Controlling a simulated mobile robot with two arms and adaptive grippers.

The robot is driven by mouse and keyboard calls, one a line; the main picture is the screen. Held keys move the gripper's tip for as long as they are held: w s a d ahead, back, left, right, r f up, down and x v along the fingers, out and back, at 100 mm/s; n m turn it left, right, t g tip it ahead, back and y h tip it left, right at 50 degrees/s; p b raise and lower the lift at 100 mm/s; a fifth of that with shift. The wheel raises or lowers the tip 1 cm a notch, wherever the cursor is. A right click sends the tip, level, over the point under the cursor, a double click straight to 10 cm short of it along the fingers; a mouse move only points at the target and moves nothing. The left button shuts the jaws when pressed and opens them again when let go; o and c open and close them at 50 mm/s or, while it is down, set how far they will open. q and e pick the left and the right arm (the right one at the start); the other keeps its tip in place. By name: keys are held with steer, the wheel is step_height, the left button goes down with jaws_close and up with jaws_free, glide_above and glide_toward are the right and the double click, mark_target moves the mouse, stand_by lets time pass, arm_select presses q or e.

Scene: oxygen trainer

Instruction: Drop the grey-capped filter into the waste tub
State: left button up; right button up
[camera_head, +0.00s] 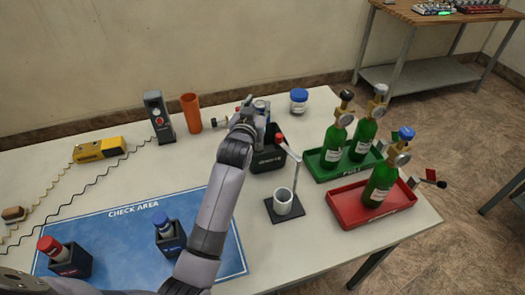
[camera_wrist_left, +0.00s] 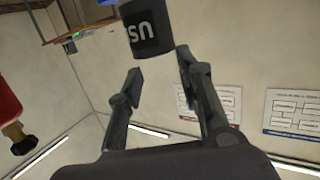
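My left gripper (camera_head: 258,112) is at the back middle of the table, just above and behind a black tub (camera_head: 268,161) with small pale lettering. Its fingers (camera_wrist_left: 159,63) stand apart in the left wrist view, with nothing visibly clamped between them. A dark, rounded object with white letters (camera_wrist_left: 145,30) shows past the fingertips; I cannot tell whether it is the tub. I cannot clearly make out the grey-capped filter; the gripper hides part of that area. A red-capped filter (camera_head: 50,245) and a blue-capped filter (camera_head: 162,222) stand in dark holders. My right gripper is not in view.
A white cup (camera_head: 283,202) stands on a black stand base near the tub. Green bottles stand at right, by a green tray (camera_head: 314,167) and a red tray (camera_head: 340,208). An orange cup (camera_head: 191,112) and blue-lidded jar (camera_head: 299,101) are at the back.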

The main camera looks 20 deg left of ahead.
arm_select(q)
steer(key=shift+o, duration=1.7)
steer(key=s+r, duration=0.1)
steer(key=s, duration=1.1)
steer(key=shift+d+r, duration=0.4)
steer(key=shift+w, duration=0.1)
